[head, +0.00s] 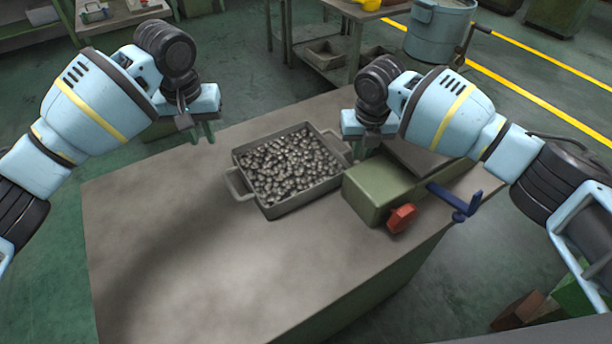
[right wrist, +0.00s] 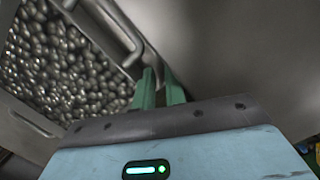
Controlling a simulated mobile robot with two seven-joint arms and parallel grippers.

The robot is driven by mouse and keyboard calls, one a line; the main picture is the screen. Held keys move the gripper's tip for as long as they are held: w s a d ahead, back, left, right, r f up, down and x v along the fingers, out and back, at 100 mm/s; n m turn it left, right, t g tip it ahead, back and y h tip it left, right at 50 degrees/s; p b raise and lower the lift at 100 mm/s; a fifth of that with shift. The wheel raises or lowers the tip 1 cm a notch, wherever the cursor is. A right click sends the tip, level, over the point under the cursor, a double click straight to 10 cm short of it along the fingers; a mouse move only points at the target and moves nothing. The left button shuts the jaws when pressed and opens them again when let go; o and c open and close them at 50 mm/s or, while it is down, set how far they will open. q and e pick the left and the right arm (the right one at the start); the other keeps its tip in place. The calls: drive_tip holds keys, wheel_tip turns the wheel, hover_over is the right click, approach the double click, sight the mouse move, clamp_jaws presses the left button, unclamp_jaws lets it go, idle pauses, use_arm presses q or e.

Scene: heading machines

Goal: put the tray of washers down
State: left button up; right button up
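The grey metal tray (head: 273,212) is full of small metal washers (head: 290,165) and sits flat on the workbench, with a loop handle at its left and right ends. My left gripper (head: 203,133) is open and empty, above the bench's far edge and apart from the left handle (head: 236,184). My right gripper (head: 356,150) is at the tray's right end. Washers also show there (right wrist: 60,65).
A green machine block (head: 378,190) with a red knob (head: 402,218) and a blue crank (head: 460,203) stands right of the tray. The workbench (head: 180,255) is bare at front left.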

wheel_tip(320, 180, up, 8)
drive_tip(key=s, duration=0.1)
idle(0.4)
idle(0.5)
